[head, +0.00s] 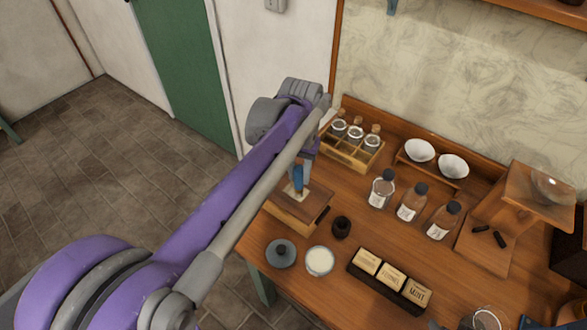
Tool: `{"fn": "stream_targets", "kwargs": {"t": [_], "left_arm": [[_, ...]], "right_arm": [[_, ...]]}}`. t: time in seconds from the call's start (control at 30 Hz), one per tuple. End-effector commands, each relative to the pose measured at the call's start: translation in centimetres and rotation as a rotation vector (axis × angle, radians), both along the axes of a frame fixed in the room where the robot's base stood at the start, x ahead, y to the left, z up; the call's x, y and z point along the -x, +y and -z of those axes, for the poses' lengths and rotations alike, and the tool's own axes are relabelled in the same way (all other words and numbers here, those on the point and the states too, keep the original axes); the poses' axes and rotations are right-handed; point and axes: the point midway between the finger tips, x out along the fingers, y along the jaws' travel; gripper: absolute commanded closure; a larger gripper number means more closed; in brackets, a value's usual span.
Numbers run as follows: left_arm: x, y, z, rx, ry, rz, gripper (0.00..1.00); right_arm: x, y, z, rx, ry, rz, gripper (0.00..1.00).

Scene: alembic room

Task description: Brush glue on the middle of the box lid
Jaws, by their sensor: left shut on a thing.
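A small wooden box with a brown lid (314,203) sits near the left end of the wooden bench. My left gripper (299,167) is shut on a brush with a blue handle (297,178), pointing down above the lid. The pale bristle end (293,193) is at or just over the lid's middle; I cannot tell if it touches. My arm crosses in front of the box's left side and hides part of it. An open jar of white stuff (319,261), perhaps the glue, stands near the front edge. My right gripper is not in view.
A grey knobbed lid (281,253) lies beside the jar. A small dark round pot (341,227) stands right of the box. A divided bottle crate (350,148) is behind. Labelled bottles (410,204) and a dark tray of labelled blocks (388,281) stand to the right.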

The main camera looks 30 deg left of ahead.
Motion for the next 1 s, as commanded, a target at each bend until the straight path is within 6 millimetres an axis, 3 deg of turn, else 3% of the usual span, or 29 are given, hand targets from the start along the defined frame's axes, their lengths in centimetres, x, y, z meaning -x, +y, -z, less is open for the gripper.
{"fn": "stream_targets", "kwargs": {"t": [0.33, 1.0], "left_arm": [[0.1, -0.9, 0.0, 0.000, 0.000, 0.000, 1.00], [-0.2, 3.1, -0.1, 0.000, 0.000, -0.001, 1.00]], "right_arm": [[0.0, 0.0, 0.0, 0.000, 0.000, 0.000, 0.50], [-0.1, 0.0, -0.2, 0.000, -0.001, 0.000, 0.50]]}}
